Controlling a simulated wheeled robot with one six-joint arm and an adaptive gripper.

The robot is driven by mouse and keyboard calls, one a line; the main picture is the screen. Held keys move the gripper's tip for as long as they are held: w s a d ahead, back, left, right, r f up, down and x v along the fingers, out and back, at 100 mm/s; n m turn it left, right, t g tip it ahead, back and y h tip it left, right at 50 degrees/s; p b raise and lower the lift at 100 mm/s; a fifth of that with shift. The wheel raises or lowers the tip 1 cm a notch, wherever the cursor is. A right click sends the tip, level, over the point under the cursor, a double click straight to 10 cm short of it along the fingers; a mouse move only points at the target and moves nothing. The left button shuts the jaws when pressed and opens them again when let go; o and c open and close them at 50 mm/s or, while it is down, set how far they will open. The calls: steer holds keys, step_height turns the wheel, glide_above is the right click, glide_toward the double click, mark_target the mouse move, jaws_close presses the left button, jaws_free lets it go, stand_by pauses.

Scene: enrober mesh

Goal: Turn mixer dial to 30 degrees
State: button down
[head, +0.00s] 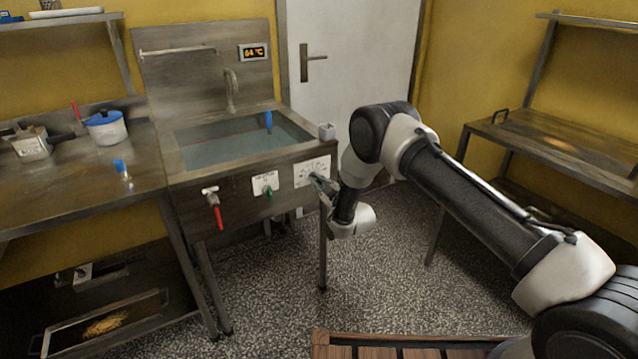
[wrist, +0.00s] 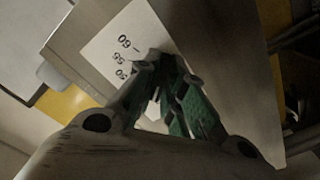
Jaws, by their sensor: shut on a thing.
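The white dial plate (head: 311,171) is on the right end of the sink unit's front panel. My gripper (head: 320,184) reaches it from the right and is shut on the mixer dial, whose knob is mostly hidden behind the fingers. In the wrist view the green-grey fingers (wrist: 172,90) close in front of the plate (wrist: 112,50), where the numbers 60, 55 and 50 show. The pointer and the rest of the scale are hidden, so I cannot read the dial's setting. The display (head: 253,52) above the sink reads 64 °C.
The water-filled basin (head: 174,159) is above. A small grey cup (head: 327,131) stands at its right corner. Speckled floor is open in front.

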steer(key=n, duration=0.3)
steer(key=shift+n, duration=2.1)
steer(key=c, duration=1.5)
jaws_free()
steer(key=v, duration=1.2)
